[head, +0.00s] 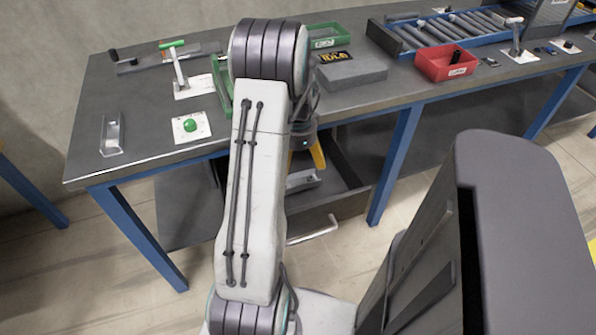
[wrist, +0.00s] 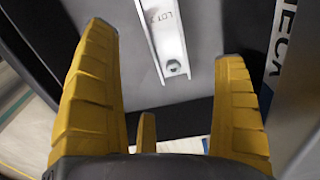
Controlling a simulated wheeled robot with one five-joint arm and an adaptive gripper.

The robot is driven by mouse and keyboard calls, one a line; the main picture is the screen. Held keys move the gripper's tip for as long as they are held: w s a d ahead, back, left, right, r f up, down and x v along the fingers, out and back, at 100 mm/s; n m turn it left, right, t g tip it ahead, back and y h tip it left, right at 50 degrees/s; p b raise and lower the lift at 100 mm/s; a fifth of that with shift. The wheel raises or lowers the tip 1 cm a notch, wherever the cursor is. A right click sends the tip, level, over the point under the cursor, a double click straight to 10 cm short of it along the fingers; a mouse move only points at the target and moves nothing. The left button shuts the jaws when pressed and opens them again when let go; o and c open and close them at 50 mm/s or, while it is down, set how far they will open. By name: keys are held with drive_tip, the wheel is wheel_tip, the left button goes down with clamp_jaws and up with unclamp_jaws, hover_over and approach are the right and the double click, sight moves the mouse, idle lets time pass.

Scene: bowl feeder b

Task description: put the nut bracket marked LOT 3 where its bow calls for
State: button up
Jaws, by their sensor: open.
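The nut bracket marked LOT (wrist: 167,32) is a pale metal channel lying on a dark floor, with a nut at its near end; the character after LOT looks like a 3. In the head view a metal bracket (head: 303,181) lies in an open drawer under the bench. My gripper (wrist: 166,45) is open, its yellow fingers on either side of the bracket's line and apart from it. In the head view a yellow finger (head: 318,155) shows above the drawer; my arm hides the rest. The bracket's far end is cut off, and its bow cannot be judged.
Another metal channel (head: 112,136) lies at the bench's left, beside a green button (head: 190,125). A grey block (head: 352,73), a red bin (head: 446,63) and a roller conveyor (head: 440,32) stand further right. The drawer (head: 347,205) is under the bench edge. A lettered plate (wrist: 284,50) stands at right.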

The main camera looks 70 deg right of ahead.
drive_tip(key=shift+r, duration=1.4)
drive_tip(key=s+a+f+n+y, duration=0.1)
drive_tip(key=a+n+y, duration=0.2)
drive_tip(key=a+n, duration=0.7)
drive_tip(key=w+a+r+n+t+h+p, duration=0.1)
drive_tip(key=w+a+r+n+p, duration=0.2)
drive_tip(key=a+r+n, duration=0.3)
drive_tip(key=w+a+r+n+t+h+p, duration=0.1)
drive_tip(key=w+a+r+n+p, duration=0.2)
drive_tip(key=w+a+r+n, duration=0.3)
drive_tip(key=w+a+r+n+t+h+p, duration=0.1)
drive_tip(key=w+a+r+n+p, duration=0.3)
drive_tip(key=a+r, duration=0.8)
drive_tip(key=w+a+n, duration=0.1)
drive_tip(key=a+n, duration=0.1)
drive_tip(key=a, duration=0.5)
drive_tip(key=shift+r+n, duration=0.35)
drive_tip(key=shift+n, duration=0.05)
